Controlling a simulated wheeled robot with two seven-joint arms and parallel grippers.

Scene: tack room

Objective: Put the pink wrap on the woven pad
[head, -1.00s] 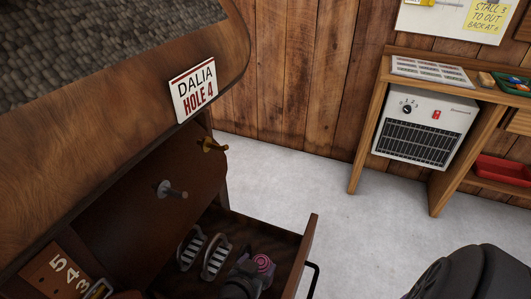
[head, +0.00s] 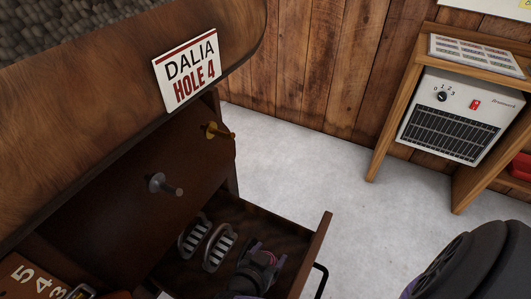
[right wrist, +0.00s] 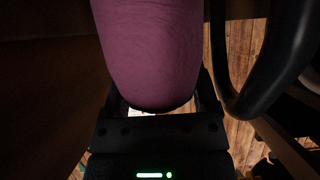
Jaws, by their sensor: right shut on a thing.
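The pink wrap (right wrist: 150,45) is a rolled, thick pink cylinder that fills the upper middle of the right wrist view. My right gripper (right wrist: 155,108) is shut on it. In the head view my right gripper (head: 260,268) is inside the open drawer, near its front, and hides most of the wrap. The woven pad (head: 60,22) is the grey, coarse-textured surface on top of the wooden cabinet at the upper left, only partly in view. My left gripper is not in view.
The open drawer (head: 312,258) also holds striped metal pieces (head: 220,248) beside the gripper. A brass hook (head: 217,132) and a grey peg (head: 165,186) stick out above it. A sign (head: 187,72) hangs on the cabinet edge. A heater (head: 455,115) stands under the shelf at right.

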